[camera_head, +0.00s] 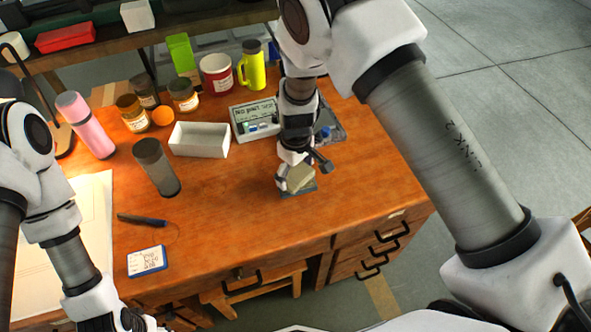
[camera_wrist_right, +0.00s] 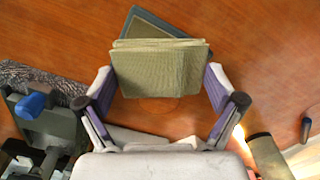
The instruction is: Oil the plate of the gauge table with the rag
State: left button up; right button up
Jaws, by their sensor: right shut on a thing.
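My right gripper (camera_head: 293,172) is low over the front right of the wooden bench, shut on a folded olive rag (camera_head: 300,178). In the right wrist view the rag (camera_wrist_right: 160,70) sits between the two fingers (camera_wrist_right: 163,85). A flat blue-grey square (camera_head: 300,192) lies beneath the rag; whether they touch is unclear. A grey speckled plate, which looks like the gauge table (camera_head: 334,124), lies behind the right gripper, partly hidden by my arm; it also shows at left in the right wrist view (camera_wrist_right: 42,76). My left gripper (camera_head: 130,320) is at the bottom edge, its fingers unclear.
A labelled box (camera_head: 252,112) stands beside the speckled plate. A dark-handled tool (camera_head: 141,220) and a card (camera_head: 146,261) lie in front. The bench's front middle is clear.

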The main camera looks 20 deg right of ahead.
aim_at(296, 173)
dwell(0.4)
notch_tip(296, 173, up, 7)
jog(key=p, duration=0.6)
jog(key=shift+p, duration=0.3)
